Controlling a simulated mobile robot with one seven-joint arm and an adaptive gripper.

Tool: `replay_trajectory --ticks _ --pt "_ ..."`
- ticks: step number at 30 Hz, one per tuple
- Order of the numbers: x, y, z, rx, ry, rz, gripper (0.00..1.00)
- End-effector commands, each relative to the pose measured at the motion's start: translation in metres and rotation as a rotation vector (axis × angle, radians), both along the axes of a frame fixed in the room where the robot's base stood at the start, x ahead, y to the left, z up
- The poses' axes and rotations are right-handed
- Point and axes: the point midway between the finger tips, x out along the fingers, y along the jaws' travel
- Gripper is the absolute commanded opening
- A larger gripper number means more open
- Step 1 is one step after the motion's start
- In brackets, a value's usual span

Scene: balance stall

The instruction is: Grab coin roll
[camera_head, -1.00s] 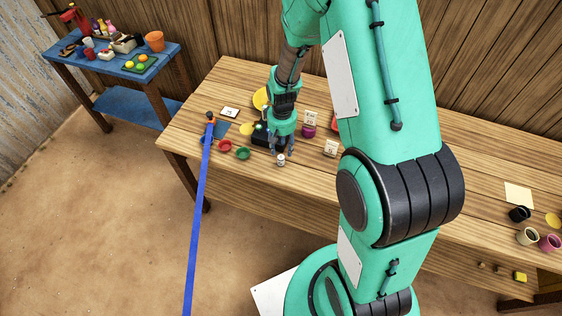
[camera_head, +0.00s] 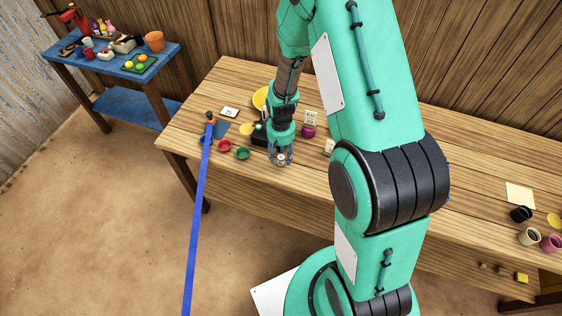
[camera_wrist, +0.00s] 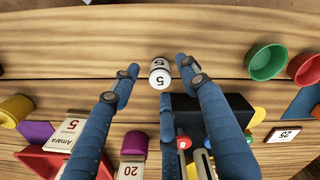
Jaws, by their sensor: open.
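The coin roll (camera_wrist: 160,76) is a small white cylinder marked 5, with a dark band. It stands near the table's front edge in the head view (camera_head: 281,159). My gripper (camera_wrist: 158,68) is open, with blue fingers. In the wrist view the coin roll shows between the fingertips, with a finger on either side and a third one below it in the picture. A gap shows on both sides. In the head view my gripper (camera_head: 281,154) is right over the coin roll and its fingers partly cover it.
A black box (camera_wrist: 205,112) lies close to my gripper. Green (camera_wrist: 266,62) and red (camera_wrist: 305,69) cups stand to its right in the wrist view. Price cards (camera_wrist: 131,170) and a red tray (camera_wrist: 92,160) lie to the left. A blue pole (camera_head: 198,220) stands left of the table's front.

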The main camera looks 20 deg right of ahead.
Motion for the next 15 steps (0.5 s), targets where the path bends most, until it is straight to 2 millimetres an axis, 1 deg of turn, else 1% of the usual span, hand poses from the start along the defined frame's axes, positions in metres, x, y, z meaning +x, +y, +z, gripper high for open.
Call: replay_trajectory --ticks 1,5,15 --pt "0.0003 -0.0002 -0.006 0.0 0.0 0.0 0.45" --pt "0.0002 -0.0002 -0.0139 0.0 0.0 0.0 0.45" --pt "0.0005 -0.0002 -0.0147 0.0 -0.001 0.0 0.45"
